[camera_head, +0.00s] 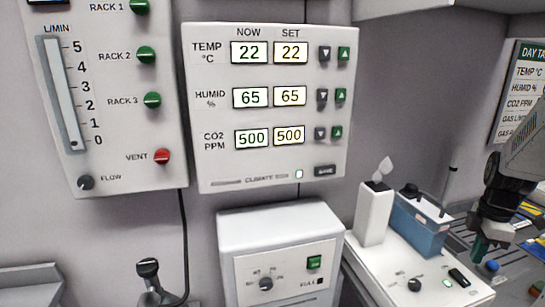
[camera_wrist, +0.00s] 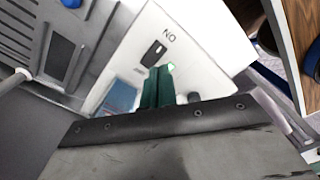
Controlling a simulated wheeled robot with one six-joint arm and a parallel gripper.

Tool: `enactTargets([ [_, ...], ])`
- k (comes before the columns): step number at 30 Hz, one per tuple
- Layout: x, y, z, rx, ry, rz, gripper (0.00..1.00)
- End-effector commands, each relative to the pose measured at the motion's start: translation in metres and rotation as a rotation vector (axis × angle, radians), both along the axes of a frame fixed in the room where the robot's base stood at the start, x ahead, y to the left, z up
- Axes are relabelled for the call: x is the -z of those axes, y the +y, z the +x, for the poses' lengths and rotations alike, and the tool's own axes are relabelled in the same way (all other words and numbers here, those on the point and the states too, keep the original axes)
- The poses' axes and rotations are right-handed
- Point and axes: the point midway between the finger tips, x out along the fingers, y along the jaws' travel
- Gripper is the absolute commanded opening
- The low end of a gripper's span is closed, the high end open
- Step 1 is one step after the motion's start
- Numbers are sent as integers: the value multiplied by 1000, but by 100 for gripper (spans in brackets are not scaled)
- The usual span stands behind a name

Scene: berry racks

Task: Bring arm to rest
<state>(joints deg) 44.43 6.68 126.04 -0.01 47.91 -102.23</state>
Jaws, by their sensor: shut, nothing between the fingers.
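My gripper (camera_head: 478,250) hangs at the right side of the head view, its dark body above and greenish fingers pointing down. The fingers are together and hold nothing. In the wrist view the green fingers (camera_wrist: 157,88) show in the middle, in front of a white device with a black switch. In the head view this white device (camera_head: 385,285) stands at the lower right, left of my gripper. I cannot tell whether the fingertips touch anything.
A climate panel (camera_head: 265,185) on the wall reads 22, 65 and 500 in both columns. A flow panel (camera_head: 120,175) with green knobs and a red vent knob hangs to its left. A white box (camera_head: 280,230) stands below. A blue container (camera_head: 420,228) is close to my gripper.

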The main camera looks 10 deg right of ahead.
Motion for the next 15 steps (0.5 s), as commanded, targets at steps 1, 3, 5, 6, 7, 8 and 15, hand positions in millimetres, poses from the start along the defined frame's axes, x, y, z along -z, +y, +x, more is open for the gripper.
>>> enactTargets([
  [1,1,3,-3,77,12,10,0],
  [3,5,12,-12,238,49,34,0],
  [5,1,24,-22,397,77,43,0],
  [6,-4,36,-26,497,93,45,0],
  [7,-9,46,-28,568,102,43,0],
  [8,-15,57,-31,633,111,39,0],
  [15,-67,163,-56,1066,119,-17,0],
])
